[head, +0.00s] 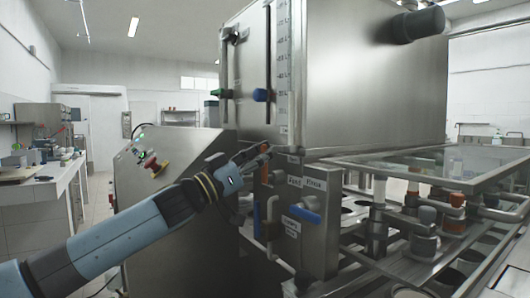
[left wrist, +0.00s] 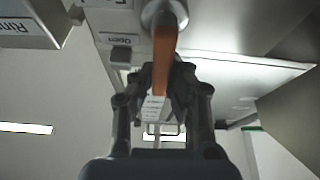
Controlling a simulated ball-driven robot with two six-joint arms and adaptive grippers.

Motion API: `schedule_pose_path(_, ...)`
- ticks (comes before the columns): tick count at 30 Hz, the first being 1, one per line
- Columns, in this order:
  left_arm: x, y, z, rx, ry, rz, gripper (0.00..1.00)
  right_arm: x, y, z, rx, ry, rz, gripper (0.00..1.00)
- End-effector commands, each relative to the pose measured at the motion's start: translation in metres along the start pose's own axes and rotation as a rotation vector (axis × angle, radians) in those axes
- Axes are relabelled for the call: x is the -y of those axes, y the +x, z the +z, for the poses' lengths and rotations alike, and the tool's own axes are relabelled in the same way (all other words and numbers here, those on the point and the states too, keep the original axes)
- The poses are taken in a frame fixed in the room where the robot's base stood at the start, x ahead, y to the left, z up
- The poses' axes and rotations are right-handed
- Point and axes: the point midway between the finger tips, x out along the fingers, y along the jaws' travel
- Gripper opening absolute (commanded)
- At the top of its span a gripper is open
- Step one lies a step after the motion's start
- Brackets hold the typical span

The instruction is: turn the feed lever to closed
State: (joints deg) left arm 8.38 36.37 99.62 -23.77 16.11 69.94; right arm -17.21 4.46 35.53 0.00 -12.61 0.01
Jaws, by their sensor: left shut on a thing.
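The feed lever is an orange handle (left wrist: 163,50) in the left wrist view, with a small "Open" label beside it. In the head view only a bit of orange (head: 264,148) shows at my fingertips, by the upper left corner of the steel valve box (head: 318,240). The box carries labels that look like "Feed" and "Rinse". My left gripper (head: 250,156) is shut on the orange handle; in the left wrist view its fingers (left wrist: 162,92) close on both sides of the handle's end. The lever's pivot is mostly hidden in the head view. My right gripper is not in view.
A blue lever (head: 300,214) sits on the box front below my gripper. A large steel tank (head: 350,80) with a level scale stands above. A glass-topped conveyor section (head: 440,165) lies right. A slanted control console (head: 165,200) stands behind my left arm.

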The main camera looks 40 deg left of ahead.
Motion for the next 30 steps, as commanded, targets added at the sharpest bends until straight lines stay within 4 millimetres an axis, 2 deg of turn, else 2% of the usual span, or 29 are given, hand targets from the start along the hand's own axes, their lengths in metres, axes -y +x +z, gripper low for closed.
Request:
schedule_pose_path(5, 0.004, 0.002, -0.004, 0.000, -0.063, -0.029, 0.00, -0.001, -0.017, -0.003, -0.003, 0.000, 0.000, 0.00)
schedule_pose_path(13, 0.016, 0.002, -0.005, 0.001, -0.267, -0.115, 0.00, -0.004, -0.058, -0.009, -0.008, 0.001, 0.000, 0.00)
schedule_pose_path(21, 0.029, -0.001, 0.002, 0.001, -0.504, -0.213, 0.00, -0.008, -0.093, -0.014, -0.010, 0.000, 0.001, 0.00)
schedule_pose_path(30, 0.041, -0.006, 0.013, 0.001, -0.767, -0.322, 0.00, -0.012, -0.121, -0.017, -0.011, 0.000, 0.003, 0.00)
